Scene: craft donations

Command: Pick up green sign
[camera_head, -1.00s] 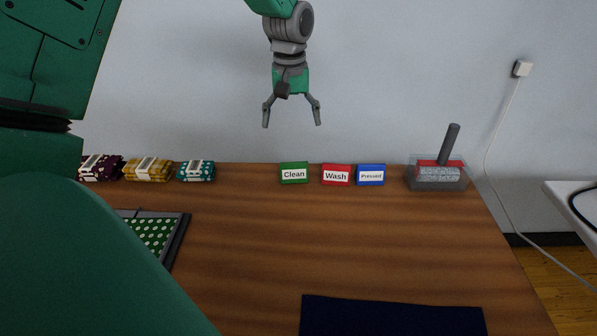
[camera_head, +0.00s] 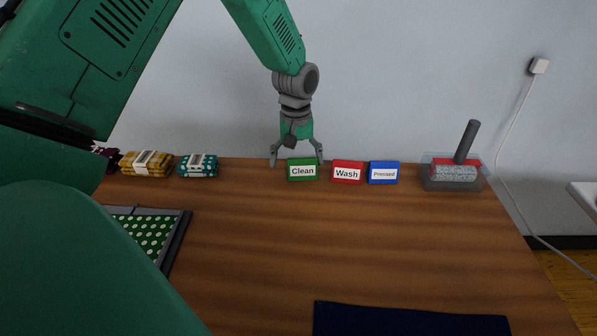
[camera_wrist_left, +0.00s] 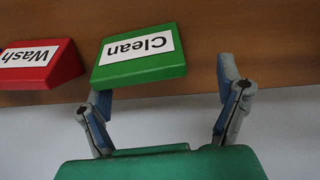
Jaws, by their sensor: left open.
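The green sign (camera_head: 302,172), labelled "Clean", stands near the back edge of the wooden table, left of the red sign. In the left wrist view the green sign (camera_wrist_left: 139,57) appears upside down, just beyond the fingertips. My left gripper (camera_head: 297,162) is open, with one finger on each side of the sign's top as seen from the head. In the left wrist view the fingers of my left gripper (camera_wrist_left: 165,88) are spread and nothing is between them; I cannot tell if either touches the sign. My right gripper is not in view.
The red "Wash" sign (camera_head: 347,173) and blue "Pressed" sign (camera_head: 384,173) stand close to the right. A clear tub (camera_head: 455,181) with a grey-handled object is farther right. Folded yellow (camera_head: 146,164) and teal (camera_head: 198,166) fabrics lie left. A dark mat (camera_head: 410,321) lies in front.

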